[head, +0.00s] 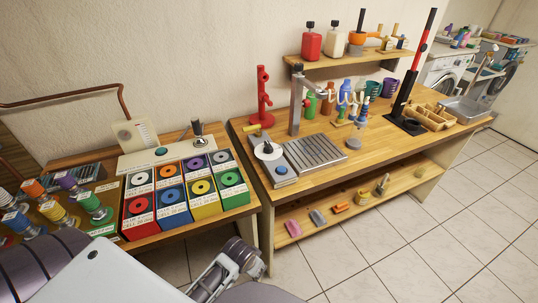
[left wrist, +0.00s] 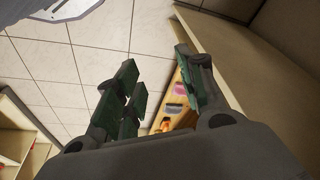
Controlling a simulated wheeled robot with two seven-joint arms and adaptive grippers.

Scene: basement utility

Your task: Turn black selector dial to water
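A small black knob (head: 197,128) stands on a pale panel (head: 140,160) at the back of the left bench; it looks like the selector dial, but its markings are too small to read. My left gripper (head: 228,268) is low in front of the benches, well apart from both dials. In the left wrist view its fingers (left wrist: 158,68) are spread with nothing between them, above the floor and a lower shelf. My right gripper is not in view.
Coloured bins with round openings (head: 170,200) fill the front of the left bench. A red stand (head: 263,98) and a metal column (head: 297,100) rise on the right bench. A gap separates the benches. The tiled floor (head: 400,240) is clear at right.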

